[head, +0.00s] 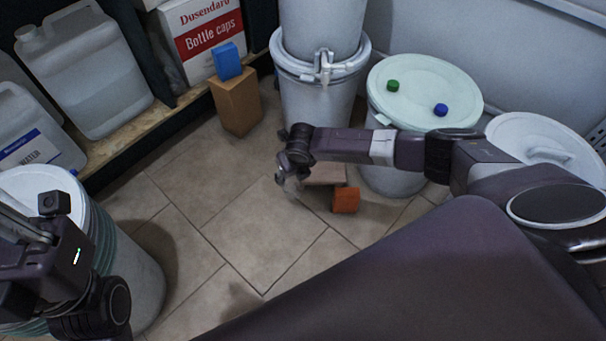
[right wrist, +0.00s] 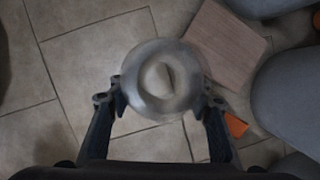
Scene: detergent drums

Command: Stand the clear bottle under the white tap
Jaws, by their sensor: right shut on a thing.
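The white tap (head: 323,68) is on the front of a white drum at the top centre of the head view. My right gripper (head: 290,172) is shut on the clear bottle (head: 292,186), in front of and below the tap, a little to its left. In the right wrist view the bottle (right wrist: 160,78) is seen from above, between the two fingers (right wrist: 161,103). The bottle is apart from the tap; whether its base touches the floor I cannot tell. My left arm shows at the lower left; its fingers cannot be made out.
A lower drum (head: 318,110) stands below the tap. An orange block (head: 346,200) and a flat brown board (right wrist: 226,43) lie right of the bottle. A lidded drum (head: 425,85) carries green and blue caps.

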